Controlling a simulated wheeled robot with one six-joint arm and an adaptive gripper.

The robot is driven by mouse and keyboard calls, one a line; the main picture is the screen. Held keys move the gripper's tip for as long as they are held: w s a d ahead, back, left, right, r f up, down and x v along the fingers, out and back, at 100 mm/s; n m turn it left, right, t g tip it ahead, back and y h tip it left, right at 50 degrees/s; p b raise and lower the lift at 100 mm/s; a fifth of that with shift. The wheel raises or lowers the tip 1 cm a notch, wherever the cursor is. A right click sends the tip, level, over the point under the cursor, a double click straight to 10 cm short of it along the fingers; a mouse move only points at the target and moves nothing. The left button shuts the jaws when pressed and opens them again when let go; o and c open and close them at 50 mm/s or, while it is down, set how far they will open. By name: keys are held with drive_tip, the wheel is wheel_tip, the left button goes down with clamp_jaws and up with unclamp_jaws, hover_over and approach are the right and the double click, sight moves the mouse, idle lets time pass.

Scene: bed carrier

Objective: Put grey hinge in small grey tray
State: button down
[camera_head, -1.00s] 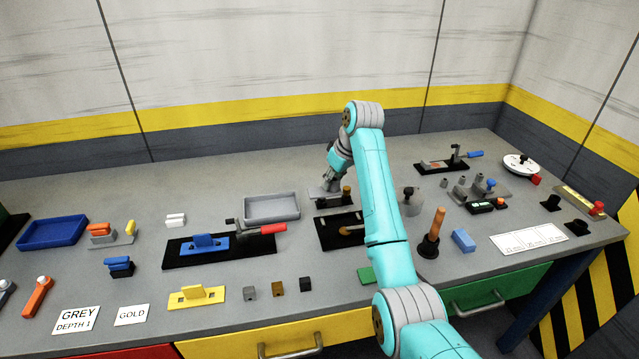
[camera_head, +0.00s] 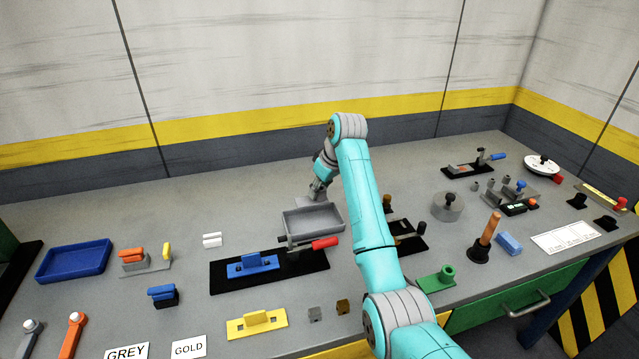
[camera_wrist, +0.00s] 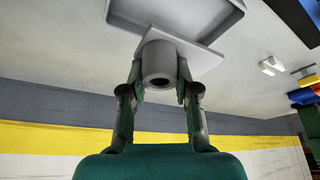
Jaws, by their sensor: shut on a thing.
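The grey hinge (camera_wrist: 159,62), a round barrel with a flat plate, is between the two fingers of my gripper (camera_wrist: 160,88) in the wrist view. My gripper is shut on the barrel, and the plate points away toward the tray. The small grey tray (camera_wrist: 176,30) lies just beyond the hinge there. In the head view my gripper (camera_head: 318,194) is at the back edge of the small grey tray (camera_head: 313,226). The hinge is hard to tell from my gripper and the tray in that view; whether they touch is unclear.
A black board with a blue hinge (camera_head: 252,264) and a red-handled clamp (camera_head: 324,243) stands in front of the tray. A blue tray (camera_head: 73,260) lies at the far left. A white block (camera_head: 212,240) lies left of the tray. The table behind the tray is clear.

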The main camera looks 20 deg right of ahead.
drive_tip(key=shift+d+f, duration=0.1)
drive_tip(key=shift+f, duration=3.4)
drive_tip(key=c, duration=0.8)
unclamp_jaws()
drive_tip(key=shift+o, duration=0.2)
drive_tip(key=v, duration=1.1)
drive_tip(key=shift+s+d+r, duration=0.1)
drive_tip(key=shift+s+r, duration=0.1)
drive_tip(key=shift+r, duration=0.25)
